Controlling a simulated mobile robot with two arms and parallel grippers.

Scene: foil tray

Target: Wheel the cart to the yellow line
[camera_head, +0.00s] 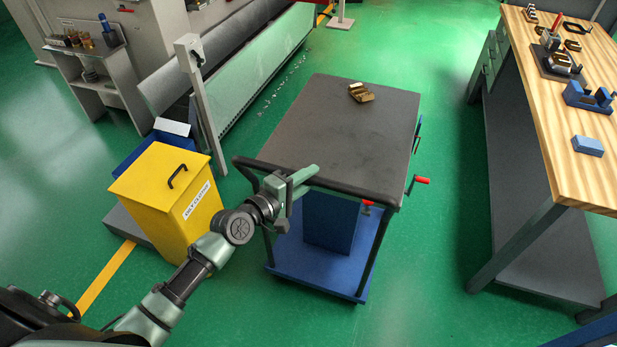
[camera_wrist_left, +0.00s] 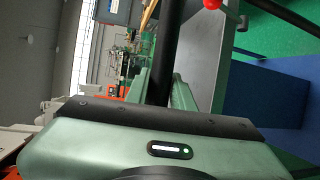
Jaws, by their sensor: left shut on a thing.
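The cart (camera_head: 340,125) has a dark grey top, a blue lower shelf (camera_head: 318,264) and a black push handle (camera_head: 352,191) on its near side. My left gripper (camera_head: 298,183) is shut on that handle, left of its middle. In the left wrist view the dark handle bar (camera_wrist_left: 172,45) runs between the fingers. A yellow line (camera_head: 106,278) shows on the green floor at lower left, left of the cart, and partly passes out of sight by the yellow bin. My right gripper is not in view.
A yellow bin (camera_head: 160,185) with a handle stands close left of the cart. A wood-topped workbench (camera_head: 560,130) is at right. A grey post (camera_head: 203,110) and machine stand behind left. Brass parts (camera_head: 360,93) lie on the cart top. Green floor is open right of the cart.

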